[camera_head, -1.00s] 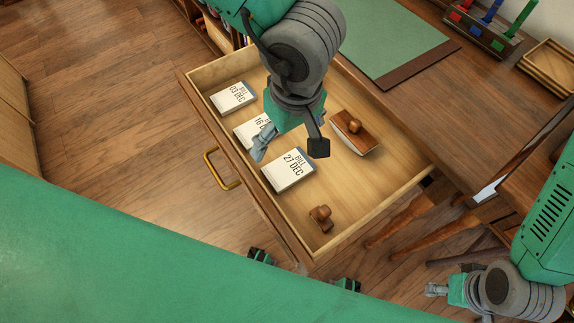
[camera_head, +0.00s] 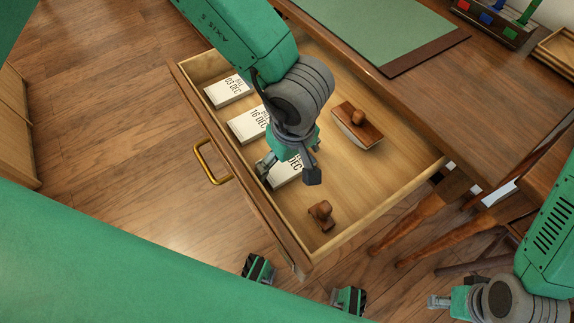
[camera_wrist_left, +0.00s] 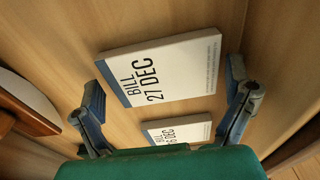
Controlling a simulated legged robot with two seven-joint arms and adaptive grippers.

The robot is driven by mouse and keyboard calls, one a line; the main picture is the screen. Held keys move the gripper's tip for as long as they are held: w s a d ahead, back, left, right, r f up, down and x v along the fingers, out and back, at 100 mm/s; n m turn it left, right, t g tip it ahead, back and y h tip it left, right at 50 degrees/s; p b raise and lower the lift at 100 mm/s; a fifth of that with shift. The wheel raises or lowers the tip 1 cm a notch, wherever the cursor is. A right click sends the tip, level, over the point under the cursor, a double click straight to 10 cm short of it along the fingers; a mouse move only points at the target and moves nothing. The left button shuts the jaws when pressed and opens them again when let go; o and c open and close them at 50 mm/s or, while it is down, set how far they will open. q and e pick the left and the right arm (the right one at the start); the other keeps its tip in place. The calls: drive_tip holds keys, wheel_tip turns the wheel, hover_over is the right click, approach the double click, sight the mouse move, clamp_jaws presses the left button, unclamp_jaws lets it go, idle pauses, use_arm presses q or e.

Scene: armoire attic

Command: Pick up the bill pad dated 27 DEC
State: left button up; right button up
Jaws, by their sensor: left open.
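The 27 DEC bill pad (camera_head: 284,176) is a white block lying in the open drawer, partly hidden by my left gripper in the head view. In the left wrist view the 27 DEC pad (camera_wrist_left: 165,68) shows fully, with its date readable. My left gripper (camera_head: 288,175) is open above this pad, one finger on either side of it. No contact is visible. The 16 DEC pad (camera_head: 249,124) and the 03 DEC pad (camera_head: 228,91) lie farther back along the drawer. My right gripper (camera_head: 438,301) is low at the right, outside the drawer; its jaws are unclear.
In the drawer (camera_head: 400,185) are a wooden blotter (camera_head: 357,125) and a wooden stamp (camera_head: 321,214). The drawer front has a brass handle (camera_head: 208,164). The desk (camera_head: 450,85) stands behind, and a chair (camera_head: 430,220) is at the right.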

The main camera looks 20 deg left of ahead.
use_arm(q)
drive_tip(key=shift+d, duration=0.1)
drive_tip(key=shift+a, duration=0.2)
drive_tip(key=c, duration=0.9)
drive_tip(key=shift+a, duration=0.15)
